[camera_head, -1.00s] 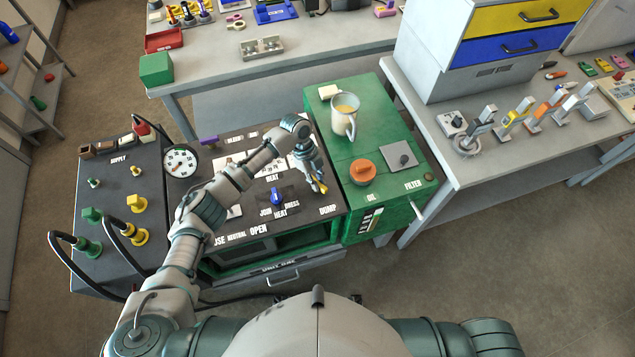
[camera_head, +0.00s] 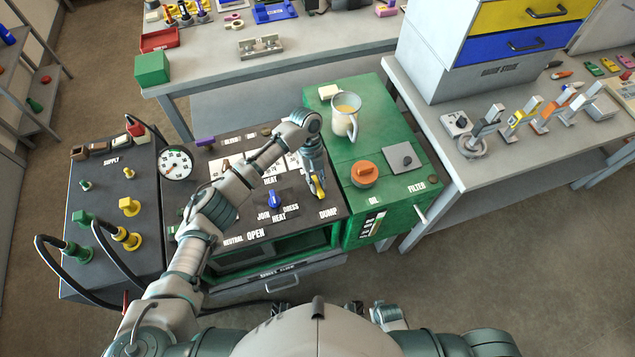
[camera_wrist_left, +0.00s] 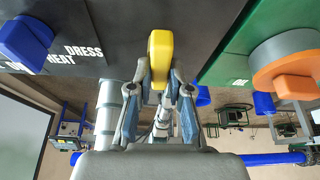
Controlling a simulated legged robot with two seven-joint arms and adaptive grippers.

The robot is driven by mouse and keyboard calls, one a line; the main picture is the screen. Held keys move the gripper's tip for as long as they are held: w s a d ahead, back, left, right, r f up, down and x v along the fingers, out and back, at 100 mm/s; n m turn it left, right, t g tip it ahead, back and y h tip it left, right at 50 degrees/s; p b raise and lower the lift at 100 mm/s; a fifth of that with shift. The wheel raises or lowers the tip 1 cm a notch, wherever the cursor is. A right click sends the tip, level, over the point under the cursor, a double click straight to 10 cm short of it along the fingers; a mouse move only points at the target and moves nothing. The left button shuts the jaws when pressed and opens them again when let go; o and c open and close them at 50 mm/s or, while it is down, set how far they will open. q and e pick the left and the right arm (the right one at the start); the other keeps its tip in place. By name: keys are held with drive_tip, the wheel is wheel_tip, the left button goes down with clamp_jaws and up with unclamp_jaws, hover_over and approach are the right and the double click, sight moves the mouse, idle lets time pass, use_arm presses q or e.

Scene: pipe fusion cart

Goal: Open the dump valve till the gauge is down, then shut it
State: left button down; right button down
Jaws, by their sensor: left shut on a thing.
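The yellow dump valve handle (camera_head: 319,188) stands by the word DUMP at the right end of the cart's dark panel. It also shows in the left wrist view (camera_wrist_left: 160,58), upright in the picture between the fingertips. My left gripper (camera_head: 317,182) is shut on this handle, with one finger on each side (camera_wrist_left: 159,88). The valve's base is hidden in the head view. The round white gauge (camera_head: 176,164) is at the panel's left; its needle is too small to read for sure. My right gripper is not in view.
A blue knob (camera_head: 275,199) is left of the handle on the panel. The green cabinet (camera_head: 378,203) on the right carries an orange cap (camera_head: 364,173) and a mug (camera_head: 345,117). Black hoses (camera_head: 67,281) loop on the left. A grey bench (camera_head: 455,150) stands right.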

use_arm(q)
drive_tip(key=shift+w+r, duration=0.1)
drive_tip(key=c, duration=1.1)
unclamp_jaws()
drive_tip(key=shift+r, duration=0.1)
drive_tip(key=v, duration=1.1)
drive_tip(key=shift+w+d+r, duration=0.1)
drive_tip(key=shift+w+r, duration=0.15)
